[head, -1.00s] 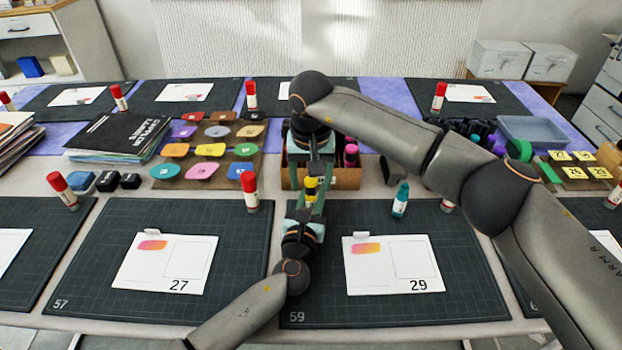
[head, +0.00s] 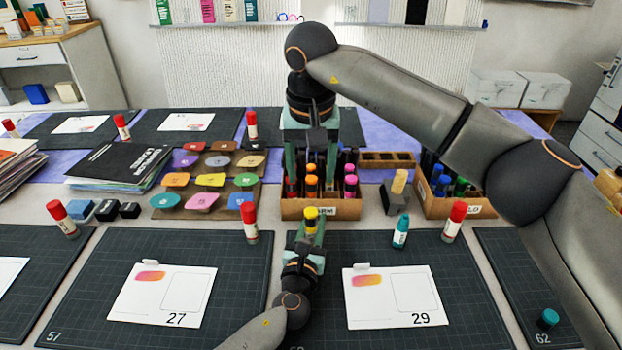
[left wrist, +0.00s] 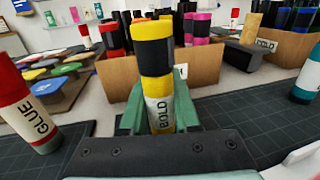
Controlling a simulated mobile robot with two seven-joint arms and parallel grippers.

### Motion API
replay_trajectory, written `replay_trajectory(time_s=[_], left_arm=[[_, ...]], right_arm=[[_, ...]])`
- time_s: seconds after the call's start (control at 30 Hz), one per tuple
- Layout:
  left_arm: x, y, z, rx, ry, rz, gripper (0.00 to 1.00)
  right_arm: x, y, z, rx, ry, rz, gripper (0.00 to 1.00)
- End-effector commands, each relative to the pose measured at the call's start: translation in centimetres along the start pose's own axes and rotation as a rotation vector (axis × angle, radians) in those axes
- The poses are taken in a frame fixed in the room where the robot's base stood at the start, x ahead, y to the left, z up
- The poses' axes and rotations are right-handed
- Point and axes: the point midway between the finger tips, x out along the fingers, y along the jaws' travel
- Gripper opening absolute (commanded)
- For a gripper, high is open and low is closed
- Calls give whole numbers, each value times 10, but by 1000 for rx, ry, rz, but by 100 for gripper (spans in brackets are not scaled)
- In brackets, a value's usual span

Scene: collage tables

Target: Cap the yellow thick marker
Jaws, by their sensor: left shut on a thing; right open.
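My left gripper (head: 309,240) is shut on the yellow thick marker (head: 309,226) and holds it upright over the front of the table. In the left wrist view the marker (left wrist: 158,104) shows its white label between the fingers. The yellow cap (left wrist: 153,46), with a black band, sits on the marker's top; no gap shows between them, and it looks nearly in line. My right gripper (head: 311,168) points down, open and empty, above and apart from the cap. In the head view its fingers overlap the marker box behind.
A cardboard box (head: 335,211) of several markers stands behind the left gripper. A teal marker (head: 401,231) and a red-capped glue stick (head: 454,221) stand to the right. Another glue stick (head: 250,223) stands to the left. A teal cap (head: 547,318) lies on the right mat.

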Motion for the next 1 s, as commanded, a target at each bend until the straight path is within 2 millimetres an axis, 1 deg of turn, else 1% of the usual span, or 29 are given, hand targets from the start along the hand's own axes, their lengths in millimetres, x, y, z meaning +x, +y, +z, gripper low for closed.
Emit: replay_trajectory(time_s=[0.2,0.23,0.53,0.83,0.93,1.0], left_arm=[[0,0,0,0,1,0,0],[0,0,0,0,1,0,31],[0,0,0,0,0,0,65],[-2,0,0,0,1,0,65],[-10,0,0,-1,2,-1,65],[-20,0,0,0,2,-1,65]], right_arm=[[0,0,0,0,-1,0,67],[0,0,0,0,-1,0,67],[0,0,0,0,-1,0,67],[-1,0,0,0,-1,0,67],[-3,0,0,0,-1,0,67],[-6,0,-1,0,-1,0,67]])
